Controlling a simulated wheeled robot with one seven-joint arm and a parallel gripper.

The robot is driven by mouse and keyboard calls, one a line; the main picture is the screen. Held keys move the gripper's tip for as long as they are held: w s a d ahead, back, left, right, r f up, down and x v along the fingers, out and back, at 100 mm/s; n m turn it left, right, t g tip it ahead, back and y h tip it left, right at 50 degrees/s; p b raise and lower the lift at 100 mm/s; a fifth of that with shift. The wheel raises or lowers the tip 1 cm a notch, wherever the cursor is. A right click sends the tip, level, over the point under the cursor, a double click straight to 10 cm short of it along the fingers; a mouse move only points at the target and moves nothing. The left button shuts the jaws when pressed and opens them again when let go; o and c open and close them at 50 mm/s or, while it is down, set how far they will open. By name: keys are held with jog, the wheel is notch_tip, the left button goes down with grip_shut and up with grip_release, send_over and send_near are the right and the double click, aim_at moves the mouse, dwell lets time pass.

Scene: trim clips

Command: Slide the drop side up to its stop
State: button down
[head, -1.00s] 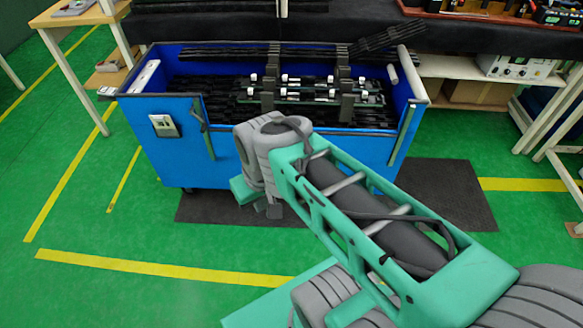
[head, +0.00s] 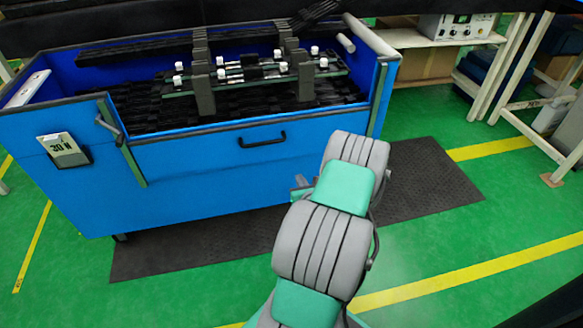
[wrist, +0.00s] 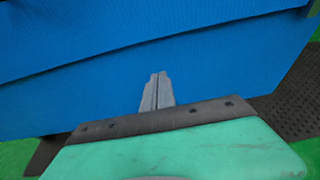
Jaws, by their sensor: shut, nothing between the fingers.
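The blue cart (head: 75,185) stands ahead with its front facing me. Its drop side (head: 215,165) is the front panel with a black bar handle (head: 263,140). Its dark top edge lies below the tops of the corner posts, between a left green rail (head: 136,165) and a right one (head: 377,98). My gripper (head: 300,186) is low in front of the panel, below and right of the handle, partly hidden by my arm. In the wrist view my gripper (wrist: 158,75) is shut and empty, its fingers pointing at the blue face (wrist: 215,60). I cannot tell whether they touch it.
Black parts and white-capped racks (head: 255,75) fill the cart. A grey lever (head: 108,128) is at the left post, and a label (head: 62,148) is on the front. A dark mat (head: 425,185) lies below. A bench with a device (head: 455,27) stands right. Green floor at right is open.

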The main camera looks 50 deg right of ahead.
aim_at(292, 158)
jog(key=b+x, duration=0.2)
jog(key=x, duration=0.6)
jog(key=shift+a+f+b, duration=0.15)
jog(key=shift+f+b, duration=0.05)
jog(key=shift+b, duration=0.2)
notch_tip(292, 158, up, 3)
jog(key=shift+s+r, duration=0.15)
jog(key=shift+r, duration=0.6)
